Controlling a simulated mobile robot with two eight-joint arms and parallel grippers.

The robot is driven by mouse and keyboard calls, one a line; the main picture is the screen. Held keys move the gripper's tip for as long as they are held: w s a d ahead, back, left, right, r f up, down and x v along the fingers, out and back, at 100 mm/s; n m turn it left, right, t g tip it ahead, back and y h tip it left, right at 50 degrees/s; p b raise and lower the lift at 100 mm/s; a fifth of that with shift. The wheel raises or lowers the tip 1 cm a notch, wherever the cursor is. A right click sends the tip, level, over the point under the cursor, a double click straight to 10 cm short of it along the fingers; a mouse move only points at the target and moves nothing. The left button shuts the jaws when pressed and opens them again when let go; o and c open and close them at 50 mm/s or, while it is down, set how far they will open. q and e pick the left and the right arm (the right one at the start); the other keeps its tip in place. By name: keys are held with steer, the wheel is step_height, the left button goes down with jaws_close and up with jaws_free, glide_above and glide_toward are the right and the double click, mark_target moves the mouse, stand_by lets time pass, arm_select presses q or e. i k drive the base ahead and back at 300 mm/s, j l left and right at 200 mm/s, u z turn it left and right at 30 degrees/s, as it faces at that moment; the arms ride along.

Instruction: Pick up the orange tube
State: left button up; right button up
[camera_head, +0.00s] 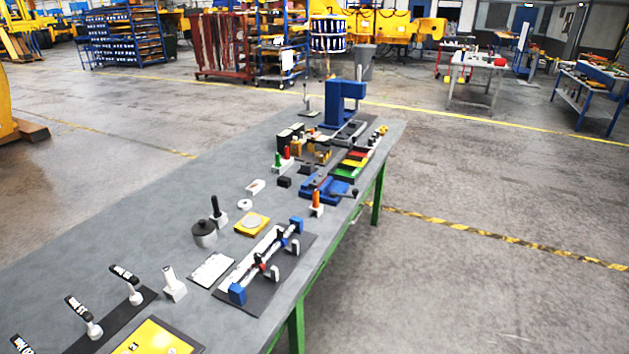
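An orange tube (316,198) stands upright in a small white block (316,210) near the right edge of the grey table (130,235). It is just in front of a blue vise-like device (326,188). A red-orange tube (287,153) stands farther back, beside a green one (277,160), also in pale holders. Neither of my grippers shows in the head view.
Around the orange tube are a blue-ended rod fixture (265,262) on a dark mat, a yellow plate (252,224), and a grey pot (204,234). A tall blue press (344,102) stands at the back.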

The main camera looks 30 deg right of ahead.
mark_target(316, 203)
steer(key=i+l, duration=0.1)
steer(key=l, duration=0.3)
steer(key=i+l, duration=0.15)
steer(key=l, duration=0.25)
steer(key=i+l, duration=0.1)
steer(key=l, duration=0.25)
steer(key=i+l, duration=0.15)
steer(key=l, duration=0.25)
steer(key=i+l, duration=0.1)
steer(key=l, duration=0.3)
steer(key=i+l, duration=0.15)
steer(key=l, duration=0.25)
steer(key=i+l, duration=0.1)
steer(key=l, duration=0.3)
steer(key=i+l, duration=0.1)
steer(key=l, duration=0.25)
